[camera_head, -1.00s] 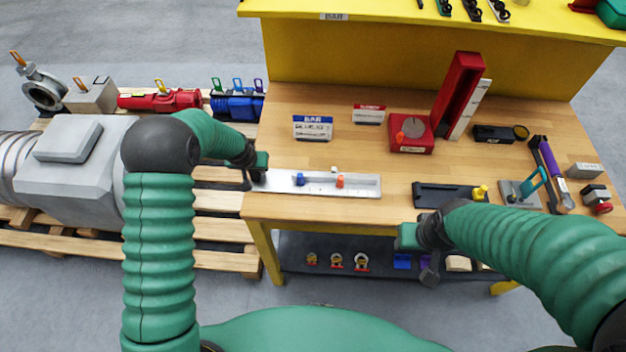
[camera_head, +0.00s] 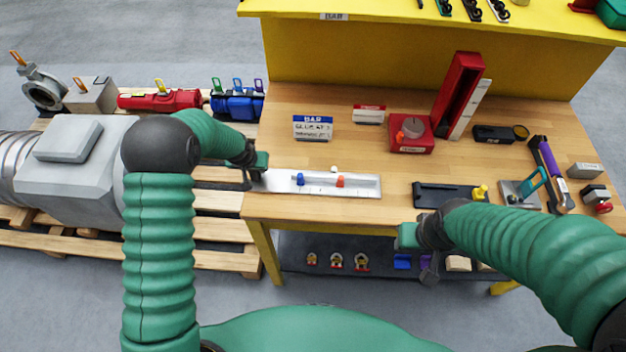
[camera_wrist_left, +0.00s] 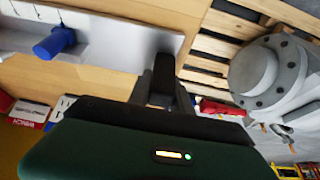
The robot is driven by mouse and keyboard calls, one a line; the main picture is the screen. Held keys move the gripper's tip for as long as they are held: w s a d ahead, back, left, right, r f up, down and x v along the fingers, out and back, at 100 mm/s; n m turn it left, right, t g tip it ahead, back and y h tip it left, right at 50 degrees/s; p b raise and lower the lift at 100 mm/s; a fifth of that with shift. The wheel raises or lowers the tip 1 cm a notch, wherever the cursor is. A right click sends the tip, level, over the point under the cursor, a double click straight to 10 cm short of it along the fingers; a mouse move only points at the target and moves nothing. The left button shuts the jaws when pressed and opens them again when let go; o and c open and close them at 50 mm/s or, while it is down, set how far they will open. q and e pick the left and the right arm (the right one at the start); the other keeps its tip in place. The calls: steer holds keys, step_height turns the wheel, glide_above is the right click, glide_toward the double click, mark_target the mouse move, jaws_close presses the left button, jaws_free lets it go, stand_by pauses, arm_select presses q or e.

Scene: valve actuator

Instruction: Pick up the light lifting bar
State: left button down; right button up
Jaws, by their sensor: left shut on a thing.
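The light lifting bar appears to be the long pale metal plate (camera_head: 360,191) near the bench's front left edge, with a blue knob (camera_head: 300,179) and an orange knob (camera_head: 340,181) on it. In the left wrist view the plate (camera_wrist_left: 115,35) runs up to my fingers, with the blue knob (camera_wrist_left: 54,42) farther along. My left gripper (camera_head: 254,180) is shut on the plate's left end; the exact contact is partly hidden. I cannot tell whether the plate is clear of the bench. My right gripper (camera_head: 430,262) hangs in front of the bench, its jaw opening unclear.
A blue-and-white sign (camera_head: 312,128) stands behind the plate. A red block (camera_head: 411,134), a tall red channel (camera_head: 459,92) and a black tray (camera_head: 445,196) lie to its right. A grey motor (camera_head: 75,160) on pallets is at left. Bare bench top lies between plate and sign.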

arm_select(q)
steer(key=shift+r, duration=0.1)
step_height(320, 180, up, 8)
steer(key=shift+r, duration=0.25)
step_height(320, 180, down, 5)
steer(key=shift+w+f, duration=0.1)
steer(key=shift+f, duration=0.1)
steer(key=shift+w+f, duration=0.2)
steer(key=shift+f, duration=0.4)
steer(key=shift+s+f, duration=0.25)
steer(key=shift+f, duration=0.45)
steer(key=shift+w, duration=0.15)
